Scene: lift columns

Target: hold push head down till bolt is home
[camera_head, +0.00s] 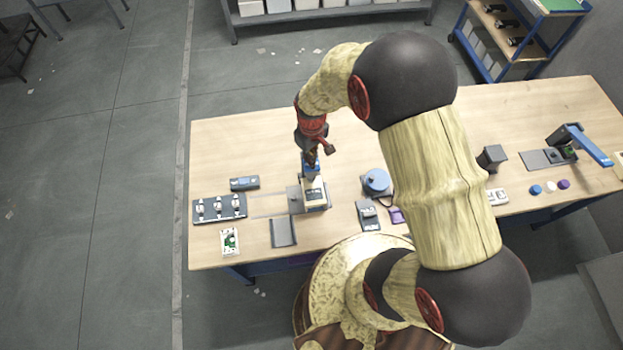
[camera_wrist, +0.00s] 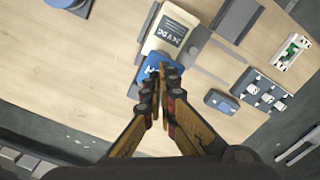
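A cream-coloured block with a dark printed label (camera_head: 313,193) stands on the bench, and it also shows in the wrist view (camera_wrist: 173,30). A blue part with a white mark (camera_wrist: 150,72) adjoins the block; it may be the push head. It also shows in the head view (camera_head: 310,168). My gripper (camera_wrist: 160,82) points down with its fingertips close together at the blue part, and they seem shut. In the head view my gripper (camera_head: 311,158) is right above the blue part. Contact and any gap are hard to judge. I cannot make out the bolt.
A grey plate (camera_head: 283,232) lies in front of the block. A dark rack with several pale pieces (camera_head: 220,208), a blue-grey box (camera_head: 245,183) and a green-marked card (camera_head: 230,241) lie left. A blue round part (camera_head: 376,181) stands right. The bench's back left is bare.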

